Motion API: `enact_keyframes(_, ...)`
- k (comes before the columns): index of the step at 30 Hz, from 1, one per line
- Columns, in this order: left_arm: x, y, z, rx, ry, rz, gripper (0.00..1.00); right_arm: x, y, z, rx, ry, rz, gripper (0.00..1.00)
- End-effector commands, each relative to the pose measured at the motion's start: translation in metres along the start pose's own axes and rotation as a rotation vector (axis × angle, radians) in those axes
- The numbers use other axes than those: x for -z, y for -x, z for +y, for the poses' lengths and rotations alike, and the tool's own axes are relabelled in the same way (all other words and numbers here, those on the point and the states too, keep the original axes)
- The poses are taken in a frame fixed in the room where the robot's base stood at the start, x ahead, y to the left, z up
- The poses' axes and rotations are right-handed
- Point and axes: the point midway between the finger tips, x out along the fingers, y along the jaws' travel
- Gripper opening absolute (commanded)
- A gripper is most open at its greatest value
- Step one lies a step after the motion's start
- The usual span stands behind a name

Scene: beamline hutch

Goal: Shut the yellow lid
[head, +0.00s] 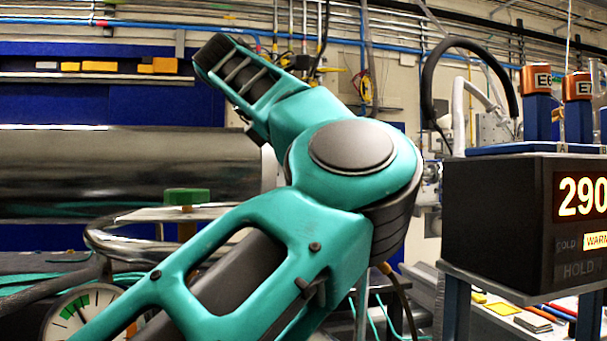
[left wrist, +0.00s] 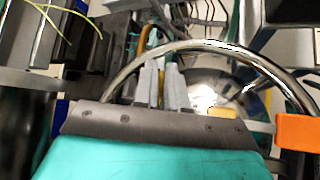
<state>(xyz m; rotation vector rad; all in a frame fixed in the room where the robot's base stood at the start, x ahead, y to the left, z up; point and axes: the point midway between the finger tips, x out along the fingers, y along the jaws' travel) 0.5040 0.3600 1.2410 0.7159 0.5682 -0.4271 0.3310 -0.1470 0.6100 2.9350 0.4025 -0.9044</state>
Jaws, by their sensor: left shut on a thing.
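I cannot make out the yellow lid for certain in either view. In the left wrist view a small yellow piece (left wrist: 222,112) shows just right of my left gripper (left wrist: 162,70), partly hidden by the gripper's body; I cannot tell whether it belongs to the lid. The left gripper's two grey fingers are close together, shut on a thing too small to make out. Their tips overlap a curved chrome rail (left wrist: 235,52) in the picture. In the head view my teal left arm fills the middle and its gripper is out of sight. My right gripper is in neither view.
In the head view the chrome rail (head: 110,240) curves behind my arm, with a green block (head: 186,196) and a dial gauge (head: 75,312) near it. A large metal cylinder (head: 120,170) lies behind. A black display box (head: 515,230) stands at right. An orange block (left wrist: 297,132) shows in the wrist view.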

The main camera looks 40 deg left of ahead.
Motion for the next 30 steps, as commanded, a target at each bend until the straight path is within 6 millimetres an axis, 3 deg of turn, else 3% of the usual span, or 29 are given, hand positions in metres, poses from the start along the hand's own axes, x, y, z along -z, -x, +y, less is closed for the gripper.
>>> enact_keyframes(21,-0.0003,0.0002,-0.0039,-0.041,-0.041,0.001,0.00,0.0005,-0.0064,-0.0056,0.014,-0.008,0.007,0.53)
enact_keyframes(22,-0.0003,0.0002,-0.0040,-0.041,-0.041,0.001,0.13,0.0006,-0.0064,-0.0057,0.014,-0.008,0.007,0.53)
enact_keyframes(28,-0.0002,0.0001,-0.0040,-0.041,-0.040,0.000,0.33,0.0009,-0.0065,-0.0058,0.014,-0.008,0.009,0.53)
enact_keyframes(30,-0.0002,0.0001,-0.0040,-0.041,-0.040,0.000,0.33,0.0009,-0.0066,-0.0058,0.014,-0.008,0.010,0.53)
